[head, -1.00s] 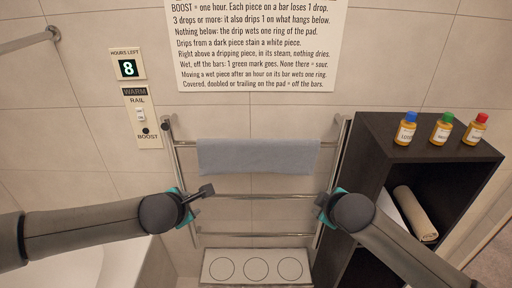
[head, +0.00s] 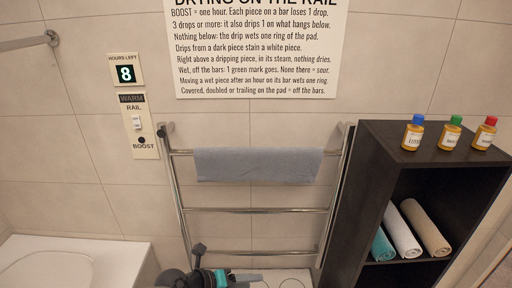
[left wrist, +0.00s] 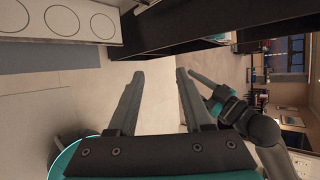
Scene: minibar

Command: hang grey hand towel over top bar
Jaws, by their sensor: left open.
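The grey hand towel (head: 258,166) hangs over the top bar (head: 333,152) of the rail, spread wide, its front fairly flat. Its back side is hidden. My left gripper (head: 200,262) is low in the head view, well below the towel and apart from it. In the left wrist view the left gripper (left wrist: 160,75) is open, with nothing between its fingers. My right gripper (left wrist: 222,100) shows partly at the right of the left wrist view, and its jaws are not clear there.
The middle bar (head: 258,210) is bare. A ringed pad (head: 303,276) lies below the rail, partly hidden by my gripper. A dark shelf (head: 372,190) at right holds three bottles on top and rolled towels (head: 400,230) inside. The hours panel (head: 126,73) reads 8.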

